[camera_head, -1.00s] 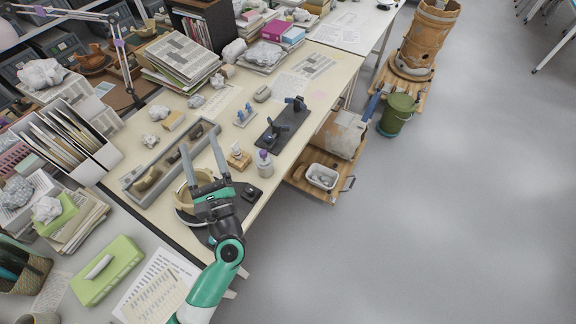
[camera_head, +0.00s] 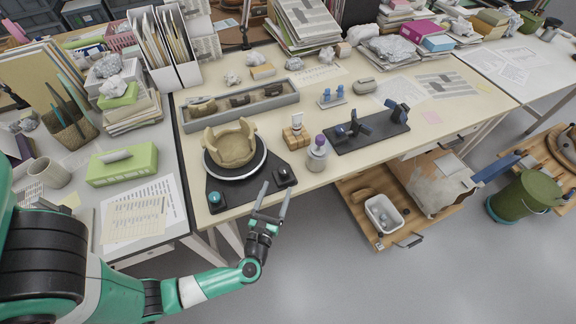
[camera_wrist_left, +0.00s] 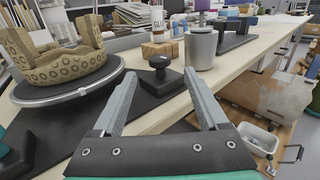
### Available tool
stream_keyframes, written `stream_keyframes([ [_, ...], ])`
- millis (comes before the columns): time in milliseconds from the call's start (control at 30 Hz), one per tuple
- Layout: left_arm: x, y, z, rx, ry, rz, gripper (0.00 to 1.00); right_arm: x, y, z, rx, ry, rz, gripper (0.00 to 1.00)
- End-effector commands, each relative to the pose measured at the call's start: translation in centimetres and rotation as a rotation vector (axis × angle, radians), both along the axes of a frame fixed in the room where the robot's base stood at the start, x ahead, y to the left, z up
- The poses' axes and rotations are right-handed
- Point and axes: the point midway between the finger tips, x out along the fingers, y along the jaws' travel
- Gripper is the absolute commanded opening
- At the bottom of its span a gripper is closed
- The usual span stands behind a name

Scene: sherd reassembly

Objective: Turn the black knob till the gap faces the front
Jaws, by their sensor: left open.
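A tan, ring-patterned partial pot (camera_head: 232,146) stands on a round turntable (camera_head: 234,172) with a dark base. Its rim is uneven, with raised parts and lower stretches between them; I cannot tell exactly which way the gap faces. The black knob (camera_head: 284,174) sits at the base's right corner. It also shows in the left wrist view (camera_wrist_left: 158,67). My left gripper (camera_head: 278,190) is open and empty, just in front of the knob. In the left wrist view the knob appears between the fingertips (camera_wrist_left: 160,76), a little beyond them. My right gripper is not in view.
A teal knob (camera_head: 214,198) is at the base's left corner. A grey jar with a purple top (camera_head: 317,154) and a wooden block (camera_head: 296,137) stand close to the black knob. A long grey tray (camera_head: 240,106) lies behind the turntable. Open floor lies before the table.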

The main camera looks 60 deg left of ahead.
Motion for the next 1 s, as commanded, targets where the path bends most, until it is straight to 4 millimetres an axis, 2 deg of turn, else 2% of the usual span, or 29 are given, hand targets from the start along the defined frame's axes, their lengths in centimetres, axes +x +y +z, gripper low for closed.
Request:
stream_keyframes([
  [167, 1.2, 1.5, 0.0, 0.000, -0.001, 0.006, 0.76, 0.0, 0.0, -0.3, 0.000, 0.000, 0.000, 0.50],
  [433, 5.1, 6.1, -0.1, 0.000, -0.003, 0.007, 0.76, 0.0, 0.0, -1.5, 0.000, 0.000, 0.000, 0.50],
  [600, 6.9, 8.1, 0.0, 0.000, -0.001, 0.002, 0.76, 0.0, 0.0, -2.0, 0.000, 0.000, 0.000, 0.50],
  [733, 7.5, 8.7, 0.1, 0.001, -0.001, 0.001, 0.76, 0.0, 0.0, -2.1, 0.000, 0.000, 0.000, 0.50],
  [967, 7.5, 8.8, 0.1, 0.000, 0.000, 0.000, 0.76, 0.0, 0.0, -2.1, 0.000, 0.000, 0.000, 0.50],
  [1000, 7.5, 8.8, 0.1, 0.000, 0.000, 0.000, 0.71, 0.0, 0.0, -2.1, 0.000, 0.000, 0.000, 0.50],
])
